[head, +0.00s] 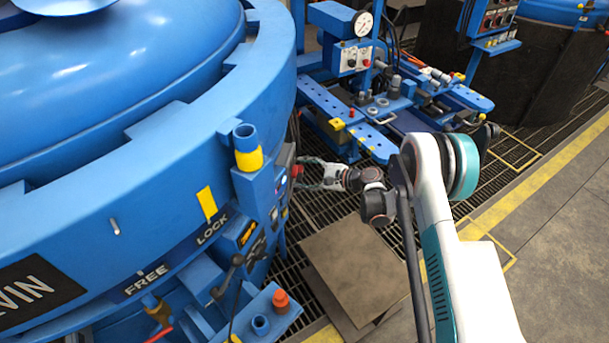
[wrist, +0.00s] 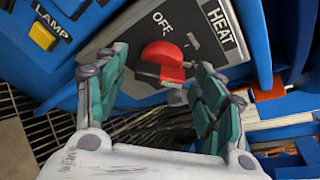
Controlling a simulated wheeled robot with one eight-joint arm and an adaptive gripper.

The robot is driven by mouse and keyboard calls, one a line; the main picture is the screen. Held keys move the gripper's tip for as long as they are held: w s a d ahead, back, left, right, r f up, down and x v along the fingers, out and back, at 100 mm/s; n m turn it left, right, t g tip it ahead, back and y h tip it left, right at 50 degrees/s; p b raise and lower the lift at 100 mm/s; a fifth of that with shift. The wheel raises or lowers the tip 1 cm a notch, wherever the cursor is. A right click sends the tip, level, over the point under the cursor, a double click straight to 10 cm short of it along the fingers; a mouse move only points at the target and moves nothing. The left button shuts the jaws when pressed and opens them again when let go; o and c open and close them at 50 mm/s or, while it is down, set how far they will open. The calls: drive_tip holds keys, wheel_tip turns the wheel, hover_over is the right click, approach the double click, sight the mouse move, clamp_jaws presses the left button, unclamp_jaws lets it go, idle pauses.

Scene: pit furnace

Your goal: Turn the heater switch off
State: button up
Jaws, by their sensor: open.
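The heater switch is a red rotary knob (wrist: 163,53) on a grey plate (wrist: 197,38) marked OFF and HEAT, on a blue panel. OFF is printed just above the knob; a second, smaller mark to its right is too blurred to read. In the head view the red knob (head: 297,171) shows small at the side of the blue furnace. My gripper (wrist: 160,72) is open, with one teal-padded finger on each side of the knob. I cannot tell whether the fingers touch it. In the head view my gripper (head: 309,173) reaches left to the panel.
A yellow LAMP button (wrist: 42,36) sits left of the switch. The large blue furnace (head: 190,130) fills the left. A blue machine bench (head: 345,115) with a gauge stands behind my arm. A flat plate (head: 355,265) lies on the floor grating below.

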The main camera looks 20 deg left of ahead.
drive_tip(key=shift+c, duration=0.3)
drive_tip(key=c, duration=1)
drive_tip(key=shift+s+f+n+t+y, duration=0.1)
drive_tip(key=shift+n+t+y, duration=0.35)
drive_tip(key=shift+n, duration=0.65)
drive_tip(key=shift+s+f+n+t+y, duration=0.1)
drive_tip(key=shift+n+t+y, duration=0.15)
drive_tip(key=shift+n+t, duration=0.65)
drive_tip(key=shift+n+g, duration=0.25)
drive_tip(key=shift+n, duration=0.15)
drive_tip(key=o, duration=1.1)
drive_tip(key=shift+c, duration=0.2)
